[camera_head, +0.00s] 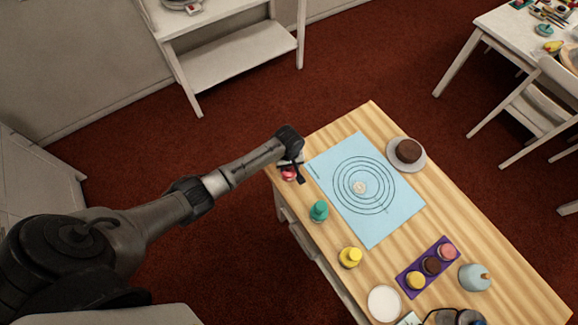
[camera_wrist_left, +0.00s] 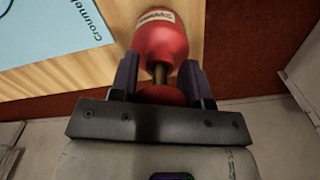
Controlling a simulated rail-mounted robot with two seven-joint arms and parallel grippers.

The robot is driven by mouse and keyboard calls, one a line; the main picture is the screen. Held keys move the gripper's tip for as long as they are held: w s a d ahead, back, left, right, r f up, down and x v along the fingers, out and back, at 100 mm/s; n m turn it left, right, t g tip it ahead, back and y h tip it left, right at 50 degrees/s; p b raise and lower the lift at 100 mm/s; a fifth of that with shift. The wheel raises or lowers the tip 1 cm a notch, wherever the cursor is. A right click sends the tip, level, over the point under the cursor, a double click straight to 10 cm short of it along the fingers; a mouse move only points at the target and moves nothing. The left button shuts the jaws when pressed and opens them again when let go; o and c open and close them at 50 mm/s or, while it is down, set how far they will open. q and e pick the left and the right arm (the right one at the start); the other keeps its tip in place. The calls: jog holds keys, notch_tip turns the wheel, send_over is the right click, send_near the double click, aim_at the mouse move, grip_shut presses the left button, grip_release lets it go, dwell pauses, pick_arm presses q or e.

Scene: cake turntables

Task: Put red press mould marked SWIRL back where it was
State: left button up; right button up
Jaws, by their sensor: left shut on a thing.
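The red press mould (camera_head: 289,174) is at the table's far left corner, left of the blue mat. In the left wrist view the red mould (camera_wrist_left: 160,43) shows a white label, too blurred to read surely, and a narrow dark neck. My left gripper (camera_head: 292,166) is shut on it; in the left wrist view its two fingers (camera_wrist_left: 160,78) stand either side of the neck. I cannot tell whether the mould's base touches the wood.
The blue ringed mat (camera_head: 400,212) lies beside the mould. A teal mould (camera_head: 319,211) and a yellow mould (camera_head: 350,257) stand along the table's left edge. A purple tray (camera_head: 405,283) holds small cakes. A brown cake sits on a plate (camera_head: 420,163). Bare wood lies between these moulds.

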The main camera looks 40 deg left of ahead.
pick_arm(q)
jog(key=shift+f, duration=0.7)
jog(key=shift+f, duration=0.15)
jog(key=o, duration=1.1)
